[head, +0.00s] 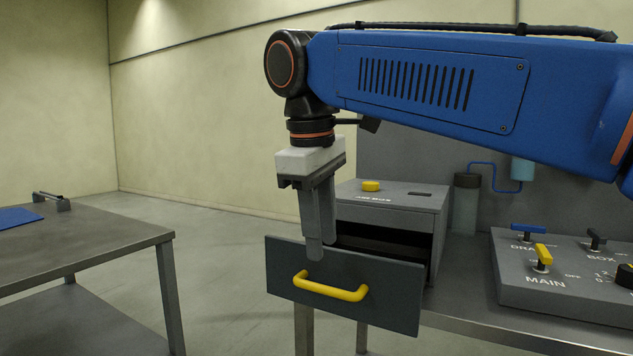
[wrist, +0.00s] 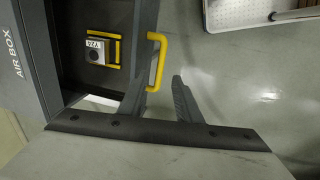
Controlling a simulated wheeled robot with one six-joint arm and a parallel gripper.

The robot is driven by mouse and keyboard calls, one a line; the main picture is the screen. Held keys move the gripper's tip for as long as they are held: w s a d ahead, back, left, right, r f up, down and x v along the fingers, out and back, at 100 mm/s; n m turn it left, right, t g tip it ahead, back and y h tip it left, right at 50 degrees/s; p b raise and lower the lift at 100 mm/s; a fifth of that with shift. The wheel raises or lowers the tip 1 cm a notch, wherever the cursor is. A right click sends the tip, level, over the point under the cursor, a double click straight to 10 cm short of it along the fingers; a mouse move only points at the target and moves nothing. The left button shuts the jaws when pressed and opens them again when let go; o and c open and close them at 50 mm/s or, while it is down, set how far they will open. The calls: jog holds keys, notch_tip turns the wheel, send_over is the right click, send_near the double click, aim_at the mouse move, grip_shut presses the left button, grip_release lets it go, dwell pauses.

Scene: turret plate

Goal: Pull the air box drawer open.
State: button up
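The air box (head: 392,210) is a grey cabinet on the bench, and its drawer (head: 395,290) stands pulled out towards the left. The drawer's dark front carries a yellow handle (head: 330,288), which also shows in the wrist view (wrist: 158,60). My gripper (head: 315,250) points down at the drawer front, its fingertips at the panel's upper part, just above the handle. In the wrist view the fingers (wrist: 158,90) are apart with nothing held between them. Contact with the panel or handle cannot be told.
Inside the drawer, a small labelled square part (wrist: 97,50) sits at a yellow bracket. A valve panel (head: 560,280) with blue, yellow and black levers is at the right. A yellow knob (head: 371,186) tops the box. Another table (head: 90,245) stands left, with open floor between.

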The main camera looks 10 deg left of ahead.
notch_tip(320, 180, up, 9)
jog(key=s, duration=0.1)
jog(key=shift+s+a, duration=0.25)
jog(key=shift+s, duration=0.05)
jog(key=shift+s, duration=0.1)
